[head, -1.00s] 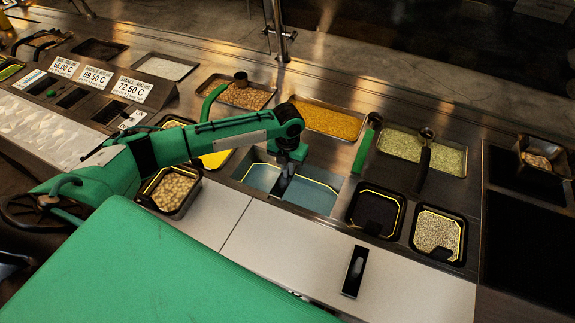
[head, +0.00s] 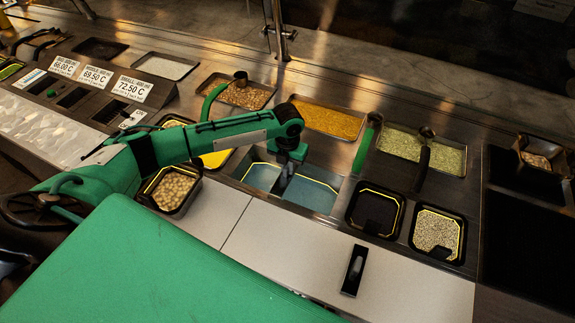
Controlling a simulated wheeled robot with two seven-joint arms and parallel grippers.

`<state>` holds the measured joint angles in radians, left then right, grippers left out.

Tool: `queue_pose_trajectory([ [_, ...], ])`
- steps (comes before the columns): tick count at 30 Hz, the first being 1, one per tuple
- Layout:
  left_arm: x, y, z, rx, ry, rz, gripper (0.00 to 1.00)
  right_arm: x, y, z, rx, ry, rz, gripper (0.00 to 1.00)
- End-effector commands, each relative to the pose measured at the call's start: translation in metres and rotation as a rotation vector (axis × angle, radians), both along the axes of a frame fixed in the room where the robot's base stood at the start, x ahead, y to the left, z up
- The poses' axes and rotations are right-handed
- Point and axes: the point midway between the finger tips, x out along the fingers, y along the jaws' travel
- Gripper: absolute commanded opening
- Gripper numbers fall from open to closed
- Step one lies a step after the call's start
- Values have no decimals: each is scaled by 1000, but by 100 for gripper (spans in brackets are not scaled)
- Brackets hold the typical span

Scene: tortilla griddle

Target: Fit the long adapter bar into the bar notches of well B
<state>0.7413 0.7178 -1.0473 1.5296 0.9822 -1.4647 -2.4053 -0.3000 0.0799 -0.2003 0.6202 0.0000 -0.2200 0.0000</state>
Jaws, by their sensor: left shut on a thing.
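My left gripper (head: 287,178) points down over the middle of an open well with a blue floor (head: 312,196), which I take to be well B. It is shut on a dark narrow piece (head: 283,187), which looks like the long adapter bar, seen nearly end to end between the two blue areas. The gripper and wrist hide most of the bar. I cannot tell whether its ends sit in the notches. My right gripper is not in view.
Filled pans surround the well: chickpeas (head: 172,190) at left, an empty-looking black pan (head: 376,212) and a grain pan (head: 438,232) at right, yellow food (head: 326,122) behind. Ladle handles (head: 363,150) stand up nearby. The pale front counter (head: 290,245) is mostly clear.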

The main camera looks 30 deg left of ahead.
Motion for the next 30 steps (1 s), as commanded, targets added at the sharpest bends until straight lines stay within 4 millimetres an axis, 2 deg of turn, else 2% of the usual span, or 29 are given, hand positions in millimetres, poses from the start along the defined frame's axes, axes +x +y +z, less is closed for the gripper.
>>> queue_pose_trajectory([
  [29, 0, 0, -23, 0, 0, 0, 0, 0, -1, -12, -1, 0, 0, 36],
  [30, 0, 0, -22, 0, 0, 0, 20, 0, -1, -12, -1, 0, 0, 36],
])
